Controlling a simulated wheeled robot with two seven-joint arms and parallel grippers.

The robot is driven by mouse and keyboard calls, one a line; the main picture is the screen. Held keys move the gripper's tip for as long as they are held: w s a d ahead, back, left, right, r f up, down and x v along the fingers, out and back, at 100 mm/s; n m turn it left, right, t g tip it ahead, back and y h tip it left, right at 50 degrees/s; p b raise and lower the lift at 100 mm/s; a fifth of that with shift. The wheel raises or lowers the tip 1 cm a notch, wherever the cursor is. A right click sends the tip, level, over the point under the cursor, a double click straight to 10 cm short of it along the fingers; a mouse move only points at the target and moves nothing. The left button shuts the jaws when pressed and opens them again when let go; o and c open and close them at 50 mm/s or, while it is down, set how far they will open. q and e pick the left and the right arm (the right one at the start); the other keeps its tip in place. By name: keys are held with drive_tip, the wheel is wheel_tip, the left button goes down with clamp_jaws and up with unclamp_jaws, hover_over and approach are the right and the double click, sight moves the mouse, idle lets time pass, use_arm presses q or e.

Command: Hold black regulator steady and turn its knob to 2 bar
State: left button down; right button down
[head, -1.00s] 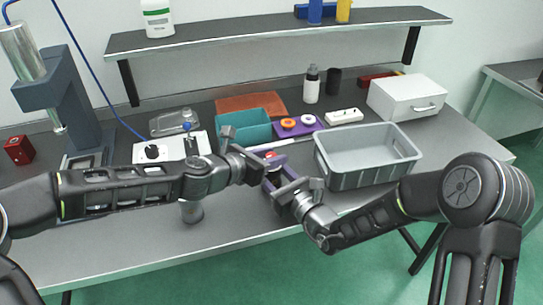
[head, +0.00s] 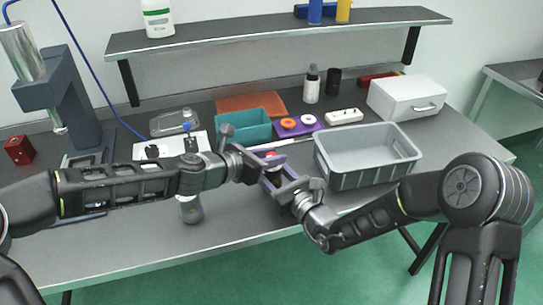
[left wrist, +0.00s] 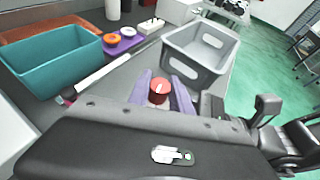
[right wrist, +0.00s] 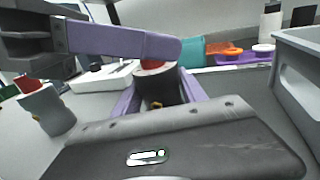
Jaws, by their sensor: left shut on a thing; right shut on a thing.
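The black regulator stands upright between the purple fingers of my right gripper (right wrist: 160,100), its dark body (right wrist: 158,92) partly hidden by them. Its round red knob (left wrist: 159,91) carries a white line on top and lies between the purple fingers of my left gripper (left wrist: 163,96). In the head view the red knob (head: 270,156) shows small between both grippers. My left gripper (head: 266,163) is shut on the knob from the left. My right gripper (head: 284,188) is shut on the body from the right. The scale is too small to read.
A second, grey regulator-like body (right wrist: 48,110) with a red top stands apart to the left. A teal bin (head: 243,128), a purple tray (head: 300,137) with orange and white rings, and a grey crate (head: 367,180) stand behind and right. The front table strip is mostly clear.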

use_arm(q)
drive_tip(key=m+g+h, duration=0.2)
drive_tip(key=m+g, duration=0.1)
drive_tip(key=m+g+h, duration=0.1)
drive_tip(key=m+g, duration=0.2)
drive_tip(key=shift+w+h, duration=0.1)
drive_tip(key=shift+h, duration=0.3)
drive_tip(key=m+g, duration=0.4)
drive_tip(key=shift+g, duration=0.4)
drive_tip(key=shift+m, duration=0.3)
drive_tip(key=c, duration=1.2)
unclamp_jaws()
drive_tip(key=shift+o, duration=0.2)
drive_tip(key=shift+r, duration=0.15)
wheel_tip(320, 180, up, 10)
drive_tip(key=shift+f, duration=0.1)
